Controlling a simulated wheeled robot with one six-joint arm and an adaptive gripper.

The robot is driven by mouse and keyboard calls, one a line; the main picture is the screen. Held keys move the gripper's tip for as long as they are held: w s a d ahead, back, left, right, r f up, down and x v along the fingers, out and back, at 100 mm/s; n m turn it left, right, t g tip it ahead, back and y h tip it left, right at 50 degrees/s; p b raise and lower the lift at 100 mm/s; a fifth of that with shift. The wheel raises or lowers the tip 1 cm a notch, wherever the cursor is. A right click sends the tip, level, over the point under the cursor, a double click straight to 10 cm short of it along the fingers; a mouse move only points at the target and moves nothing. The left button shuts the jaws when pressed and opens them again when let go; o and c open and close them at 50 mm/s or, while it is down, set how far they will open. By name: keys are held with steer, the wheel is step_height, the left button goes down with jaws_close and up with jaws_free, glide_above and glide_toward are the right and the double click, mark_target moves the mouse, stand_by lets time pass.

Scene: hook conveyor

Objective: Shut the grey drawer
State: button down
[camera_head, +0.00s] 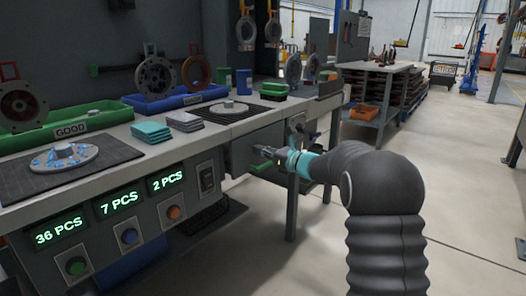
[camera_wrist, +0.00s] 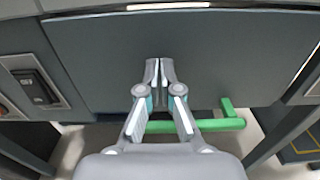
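The grey drawer (camera_head: 245,145) is under the worktop of the bench, right of the panel with the green displays. Its flat grey front (camera_wrist: 230,55) fills most of the upper wrist view. How far it stands open cannot be told. My gripper (camera_head: 260,151) is in front of the drawer front, fingers pointing at it. In the wrist view its fingertips (camera_wrist: 158,66) are together, with nothing visible between them. They are at or very near the front; contact cannot be told. A green bar handle (camera_wrist: 195,125) shows below the fingers, partly hidden by them.
The worktop (camera_head: 205,137) above carries green bins, stacked pads and a round part on a dark mat. A switch (camera_wrist: 38,92) sits left of the drawer front. A side table with an orange bin (camera_head: 364,111) stands farther back.

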steer(key=shift+a+r, duration=0.1)
steer(key=shift+a, duration=0.1)
steer(key=v, duration=1.4)
steer(key=s+a+f+n+g+h, duration=0.1)
steer(key=s+f+n+g, duration=0.15)
steer(key=f, duration=0.25)
steer(key=s+f+n+g+h, duration=0.1)
steer(key=s+f+n+g, duration=0.15)
steer(key=f+n, duration=0.2)
steer(key=s+a+f+n+g+h, duration=0.1)
steer(key=s+f+n+g+h, duration=0.2)
steer(key=s+n, duration=0.55)
steer(key=s+d+r+n+h+p, duration=0.1)
steer(key=s+r+n+h, duration=0.1)
steer(key=s, duration=0.7)
steer(key=s+r+n+t+h+p, duration=0.1)
steer(key=s+r+n+h+p, duration=0.1)
steer(key=s, duration=0.8)
steer(key=s+d+r+n+h+p, duration=0.1)
steer(key=s+r+n+h, duration=0.3)
steer(key=s, duration=0.5)
steer(key=shift+s+d+r+n+p, duration=0.35)
steer(key=shift+r+n+p, duration=0.2)
steer(key=shift+r+n, duration=0.8)
steer(key=shift+f, duration=0.2)
